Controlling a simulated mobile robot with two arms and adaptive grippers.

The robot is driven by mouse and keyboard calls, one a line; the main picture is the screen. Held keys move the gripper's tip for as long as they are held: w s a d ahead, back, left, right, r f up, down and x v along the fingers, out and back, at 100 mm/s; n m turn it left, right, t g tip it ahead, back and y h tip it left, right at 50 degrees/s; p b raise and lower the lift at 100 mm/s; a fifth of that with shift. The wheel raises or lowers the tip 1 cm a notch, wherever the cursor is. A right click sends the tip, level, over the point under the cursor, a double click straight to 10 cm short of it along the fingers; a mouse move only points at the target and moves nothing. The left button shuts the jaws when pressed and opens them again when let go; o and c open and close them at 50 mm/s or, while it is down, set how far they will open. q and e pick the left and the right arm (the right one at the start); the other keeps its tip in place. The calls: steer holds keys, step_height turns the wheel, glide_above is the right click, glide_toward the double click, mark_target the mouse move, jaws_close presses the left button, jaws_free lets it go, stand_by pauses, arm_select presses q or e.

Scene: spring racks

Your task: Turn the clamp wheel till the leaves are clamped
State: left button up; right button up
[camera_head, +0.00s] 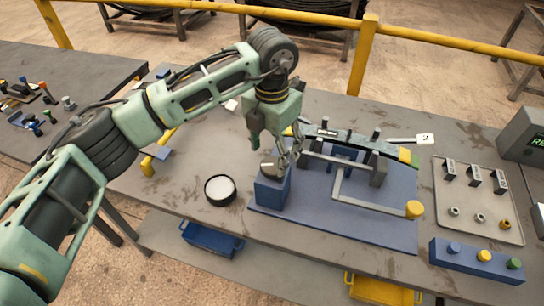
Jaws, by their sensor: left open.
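The leaves (360,140), a dark, slightly curved stack with a yellow end, lie across the fixture on a blue base plate (340,215). A round grey part that looks like the clamp wheel (268,170) sits on a blue block (271,192) at the plate's left end. My left gripper (281,157) points down just above and behind this part. Its jaws are open and partly hide the part and the near end of the leaves; I cannot tell whether a finger touches it. My right gripper is not in view.
A black-rimmed round dish (220,189) is left of the block. A grey tray (478,222) with small parts, a blue button box (475,262) and a display (524,134) are at the right.

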mark_target(272, 164)
arm_select(q)
steer(key=shift+f+p, duration=0.4)
steer(key=shift+f, duration=1.5)
steer(key=c, duration=1.1)
